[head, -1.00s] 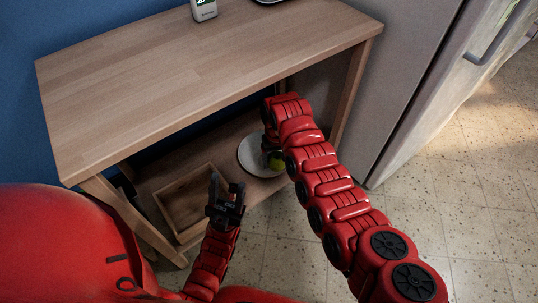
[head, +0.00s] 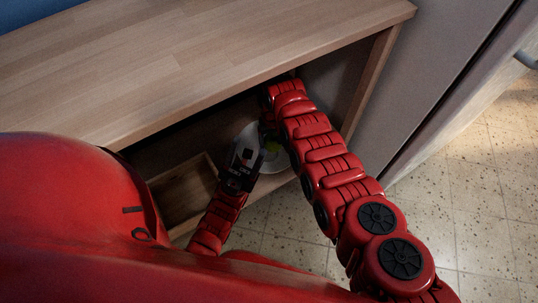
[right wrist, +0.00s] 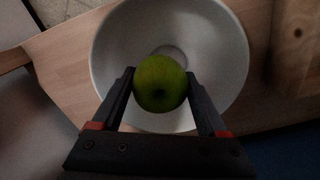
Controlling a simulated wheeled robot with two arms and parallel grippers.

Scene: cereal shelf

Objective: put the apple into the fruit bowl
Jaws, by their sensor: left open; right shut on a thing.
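The green apple (right wrist: 160,90) is between the two fingers of my right gripper (right wrist: 160,76), which is shut on it. The white fruit bowl (right wrist: 225,55) lies behind the apple in the right wrist view, and the apple appears within its rim. The height of the apple over the bowl is hard to tell. My left gripper (head: 249,148) is open and empty, in front of the bowl in the picture.
A wooden crate (head: 172,222) stands on the lower shelf, left of the bowl. The wooden top board (head: 200,65) overhangs the space, and a side post (head: 373,80) stands right of my right arm. A grey fridge (head: 440,70) is further right.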

